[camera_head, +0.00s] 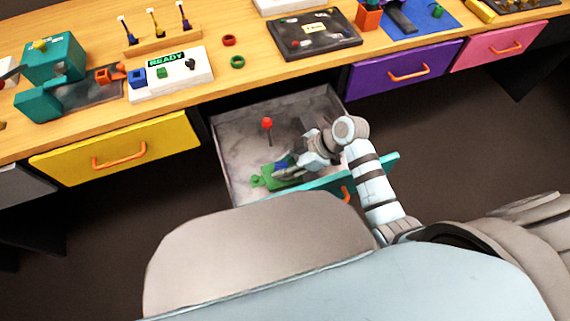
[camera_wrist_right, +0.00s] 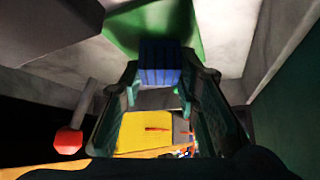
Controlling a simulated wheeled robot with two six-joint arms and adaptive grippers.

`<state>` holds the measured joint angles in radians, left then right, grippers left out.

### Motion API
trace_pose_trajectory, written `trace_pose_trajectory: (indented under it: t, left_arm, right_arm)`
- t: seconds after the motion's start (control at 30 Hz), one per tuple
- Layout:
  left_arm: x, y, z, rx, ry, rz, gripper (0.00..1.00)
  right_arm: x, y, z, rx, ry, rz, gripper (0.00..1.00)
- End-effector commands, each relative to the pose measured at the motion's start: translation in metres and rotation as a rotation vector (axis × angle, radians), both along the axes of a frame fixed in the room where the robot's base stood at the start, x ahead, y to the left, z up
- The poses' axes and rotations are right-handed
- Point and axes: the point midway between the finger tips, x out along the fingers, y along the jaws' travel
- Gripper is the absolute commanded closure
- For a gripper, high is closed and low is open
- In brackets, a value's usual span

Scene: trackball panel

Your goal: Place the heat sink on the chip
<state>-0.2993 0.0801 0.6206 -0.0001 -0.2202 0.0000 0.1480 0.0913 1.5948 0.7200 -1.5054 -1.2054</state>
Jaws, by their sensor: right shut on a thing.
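A blue ribbed block, which looks like the heat sink (camera_wrist_right: 159,77), shows between the two dark fingers of my right gripper (camera_wrist_right: 160,92) in the right wrist view. In the head view my right gripper (camera_head: 288,168) reaches down into the open drawer (camera_head: 230,141) and is shut on the blue heat sink (camera_head: 281,165). A green piece (camera_head: 280,181) lies just under and beside the block; it fills the top of the wrist view (camera_wrist_right: 150,25). I cannot tell whether block and green piece are joined. I cannot make out the chip. My left gripper is not in view.
A red-knobbed stick (camera_head: 267,125) stands in the drawer near my right gripper. The drawer's teal front (camera_head: 388,165) is close to my arm. On the desk (camera_head: 270,84) are a dark panel (camera_head: 290,48), a white READY board (camera_head: 196,80), and red and green rings.

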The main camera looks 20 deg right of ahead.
Motion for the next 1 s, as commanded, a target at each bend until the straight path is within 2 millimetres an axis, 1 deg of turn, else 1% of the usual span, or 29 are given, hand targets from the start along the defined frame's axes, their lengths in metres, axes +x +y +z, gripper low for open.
trace_pose_trajectory:
  t: [0.03, 0.13, 0.43, 0.57, 0.67, 0.9, 1.0]
  left_arm:
    - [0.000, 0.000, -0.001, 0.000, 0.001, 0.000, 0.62]
    - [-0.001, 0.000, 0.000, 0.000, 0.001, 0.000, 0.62]
    - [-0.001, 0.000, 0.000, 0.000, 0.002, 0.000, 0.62]
    - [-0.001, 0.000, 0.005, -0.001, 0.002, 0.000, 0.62]
    - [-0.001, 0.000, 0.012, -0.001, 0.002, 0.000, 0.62]
    - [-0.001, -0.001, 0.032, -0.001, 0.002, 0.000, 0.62]
    - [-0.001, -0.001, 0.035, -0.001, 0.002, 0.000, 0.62]
  right_arm:
    - [0.000, 0.000, -0.001, 0.000, 0.000, 0.000, 0.68]
    - [0.000, 0.000, -0.001, 0.000, 0.000, 0.000, 0.52]
    - [0.000, 0.000, 0.000, 0.000, 0.000, 0.000, 0.51]
    - [-0.001, -0.004, 0.010, -0.001, 0.000, -0.001, 0.51]
    - [-0.004, -0.015, 0.026, -0.003, -0.001, 0.000, 0.51]
    - [-0.018, -0.053, 0.077, -0.005, -0.001, 0.000, 0.51]
    - [-0.021, -0.065, 0.091, -0.003, -0.001, 0.000, 0.51]
